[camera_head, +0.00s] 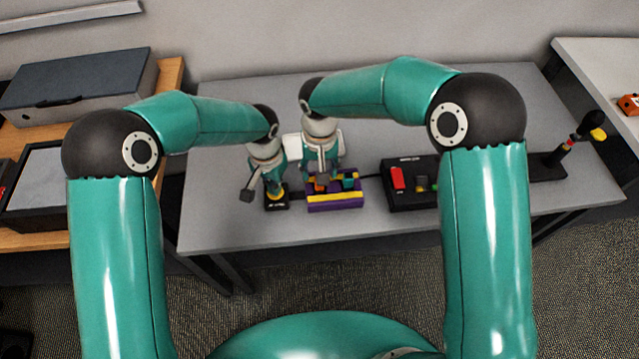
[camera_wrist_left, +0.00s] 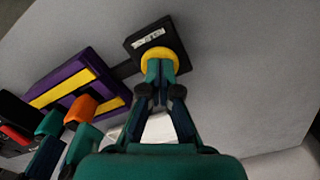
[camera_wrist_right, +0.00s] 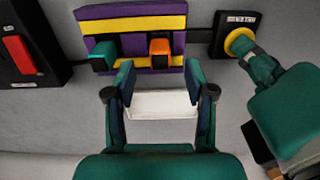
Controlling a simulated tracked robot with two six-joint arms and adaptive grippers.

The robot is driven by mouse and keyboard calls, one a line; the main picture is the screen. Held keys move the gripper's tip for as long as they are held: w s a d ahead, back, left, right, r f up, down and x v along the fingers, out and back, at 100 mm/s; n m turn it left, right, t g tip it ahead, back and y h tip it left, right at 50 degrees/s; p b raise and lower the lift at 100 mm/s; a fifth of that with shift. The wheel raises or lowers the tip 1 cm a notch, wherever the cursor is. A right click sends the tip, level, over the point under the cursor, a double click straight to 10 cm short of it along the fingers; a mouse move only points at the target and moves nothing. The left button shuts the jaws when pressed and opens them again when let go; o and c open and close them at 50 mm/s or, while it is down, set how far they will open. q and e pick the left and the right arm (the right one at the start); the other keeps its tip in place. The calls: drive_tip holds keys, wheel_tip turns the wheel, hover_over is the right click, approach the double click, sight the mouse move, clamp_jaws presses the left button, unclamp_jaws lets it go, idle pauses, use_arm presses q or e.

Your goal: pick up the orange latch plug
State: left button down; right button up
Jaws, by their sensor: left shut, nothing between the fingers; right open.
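The orange latch plug (camera_wrist_right: 160,48) stands in a purple and yellow board (camera_wrist_right: 135,22), beside a teal plug (camera_wrist_right: 103,58). It also shows in the left wrist view (camera_wrist_left: 82,107), and partly in the head view (camera_head: 320,187). My right gripper (camera_wrist_right: 158,72) is open and empty; its fingertips point at the board, with the orange plug ahead and between them, apart from it. My left gripper (camera_wrist_left: 160,68) is shut and empty, its tips at the yellow round button (camera_wrist_left: 159,54) on a small black box (camera_wrist_left: 143,42). I cannot tell whether the button is pressed.
A black box with a red switch (camera_head: 398,178) stands right of the board. A white object (camera_wrist_right: 150,104) lies behind my right gripper's fingers. My two grippers are close together. The grey table (camera_head: 230,225) is clear in front.

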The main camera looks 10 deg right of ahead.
drive_tip(key=shift+f, duration=1.9)
drive_tip(key=shift+s, duration=0.1)
clamp_jaws()
